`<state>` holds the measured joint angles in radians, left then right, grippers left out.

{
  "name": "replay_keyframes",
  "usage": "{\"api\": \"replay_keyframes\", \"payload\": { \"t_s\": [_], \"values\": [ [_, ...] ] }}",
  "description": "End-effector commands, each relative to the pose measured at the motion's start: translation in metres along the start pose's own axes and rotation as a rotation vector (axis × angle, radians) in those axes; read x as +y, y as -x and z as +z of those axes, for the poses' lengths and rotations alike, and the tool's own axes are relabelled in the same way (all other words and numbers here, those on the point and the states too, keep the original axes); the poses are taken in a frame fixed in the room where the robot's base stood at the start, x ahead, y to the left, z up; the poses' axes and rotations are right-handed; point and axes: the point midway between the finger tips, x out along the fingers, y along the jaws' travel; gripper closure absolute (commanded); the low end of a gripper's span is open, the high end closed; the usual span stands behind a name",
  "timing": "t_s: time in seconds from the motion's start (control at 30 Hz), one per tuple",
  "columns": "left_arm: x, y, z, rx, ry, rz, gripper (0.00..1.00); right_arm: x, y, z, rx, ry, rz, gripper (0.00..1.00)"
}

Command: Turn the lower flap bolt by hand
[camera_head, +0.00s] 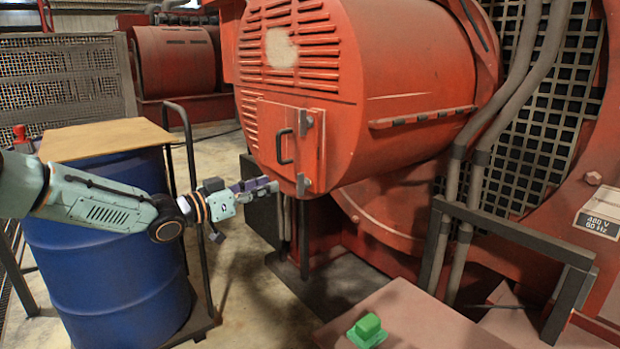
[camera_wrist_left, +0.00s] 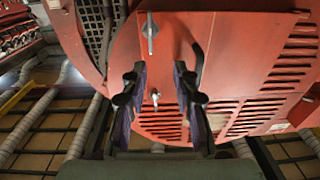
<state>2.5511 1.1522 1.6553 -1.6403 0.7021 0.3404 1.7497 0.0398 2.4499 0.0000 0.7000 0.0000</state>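The red flap (camera_head: 290,145) is shut on the front of the red machine, with a black handle (camera_head: 283,147). The lower flap bolt (camera_head: 302,184) is a small metal piece at its lower right corner. The upper bolt (camera_head: 307,121) is above it. My left gripper (camera_head: 268,187) is just left of the lower bolt and appears apart from it. The left wrist view seems upside down: the lower bolt (camera_wrist_left: 150,30) lies beyond the open fingers (camera_wrist_left: 160,75), and the upper bolt (camera_wrist_left: 155,97) shows between them. Nothing is between the fingertips. My right gripper is out of view.
A blue barrel (camera_head: 110,250) with a wooden board (camera_head: 105,139) on top stands beneath my left arm, by a black cart frame (camera_head: 190,160). A green block (camera_head: 367,331) sits on a reddish box (camera_head: 430,325) in front. Grey pipes (camera_head: 510,90) run at the right.

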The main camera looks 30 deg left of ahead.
Motion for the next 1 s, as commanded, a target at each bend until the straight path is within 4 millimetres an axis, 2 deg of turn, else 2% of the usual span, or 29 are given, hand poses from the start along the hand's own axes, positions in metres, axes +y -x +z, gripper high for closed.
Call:
{"api": "replay_keyframes", "payload": {
  "t_s": [0.13, 0.37, 0.6, 1.0],
  "values": [
    [0.001, 0.004, 0.003, -0.025, -0.055, 0.040, 0.71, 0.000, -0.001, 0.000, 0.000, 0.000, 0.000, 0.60],
    [0.001, 0.001, 0.006, -0.032, -0.032, 0.043, 0.71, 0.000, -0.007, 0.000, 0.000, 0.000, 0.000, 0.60],
    [0.004, -0.022, 0.008, -0.033, -0.036, 0.045, 0.71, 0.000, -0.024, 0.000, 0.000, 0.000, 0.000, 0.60],
    [0.006, -0.064, 0.008, -0.033, -0.033, 0.046, 0.71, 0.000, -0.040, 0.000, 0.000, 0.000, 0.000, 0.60]
  ]
}}
